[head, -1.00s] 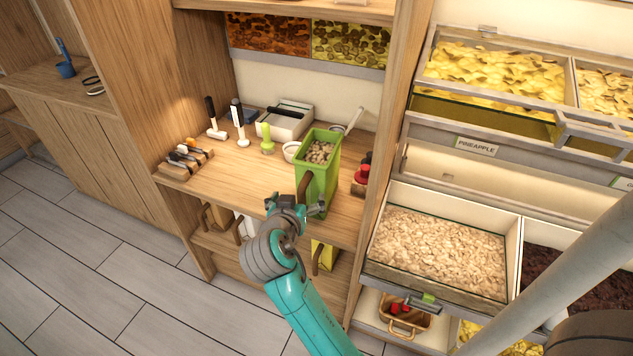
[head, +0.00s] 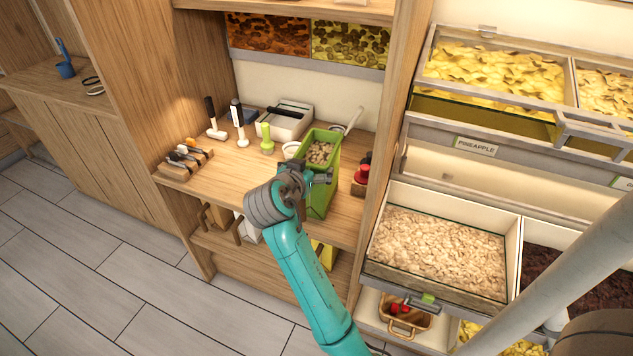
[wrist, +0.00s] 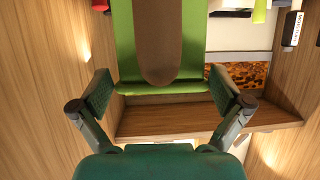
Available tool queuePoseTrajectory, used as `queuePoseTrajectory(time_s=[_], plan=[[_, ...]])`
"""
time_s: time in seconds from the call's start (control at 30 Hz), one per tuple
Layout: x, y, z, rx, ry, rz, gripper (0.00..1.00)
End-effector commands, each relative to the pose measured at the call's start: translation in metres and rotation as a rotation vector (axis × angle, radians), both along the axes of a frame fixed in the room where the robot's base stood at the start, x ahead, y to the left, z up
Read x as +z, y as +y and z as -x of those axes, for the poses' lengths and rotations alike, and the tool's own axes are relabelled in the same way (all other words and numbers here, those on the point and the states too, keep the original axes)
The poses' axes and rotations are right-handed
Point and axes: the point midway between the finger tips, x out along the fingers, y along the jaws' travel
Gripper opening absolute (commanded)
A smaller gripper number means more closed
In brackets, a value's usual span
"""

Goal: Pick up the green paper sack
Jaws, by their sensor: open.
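The green paper sack (head: 321,202) stands upright on the wooden counter, open at the top and filled with pale nut-like pieces. In the wrist view my gripper (wrist: 160,80) is open and empty, one finger at each side of the sack's edge. Whether the fingers touch it I cannot tell.
A white bowl (head: 291,150) and a light-green tool (head: 266,138) stand close left of the sack. Red-and-black items (head: 362,172) stand to its right, near the wooden upright (head: 391,120). The front-middle counter (head: 225,180) is clear.

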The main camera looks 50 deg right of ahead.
Motion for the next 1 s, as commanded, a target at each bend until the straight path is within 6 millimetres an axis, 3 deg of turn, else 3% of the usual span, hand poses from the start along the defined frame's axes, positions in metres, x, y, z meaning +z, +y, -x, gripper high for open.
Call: queuePoseTrajectory(time_s=[0.23,0.57,0.87,1.0], plan=[[-0.011,-0.028,-0.014,-0.001,0.002,0.001,1.00],[-0.013,-0.032,-0.016,0.000,0.000,0.000,0.97],[-0.013,-0.032,-0.016,0.000,0.001,0.000,0.23],[-0.011,-0.032,-0.016,0.000,-0.004,0.003,0.19]])
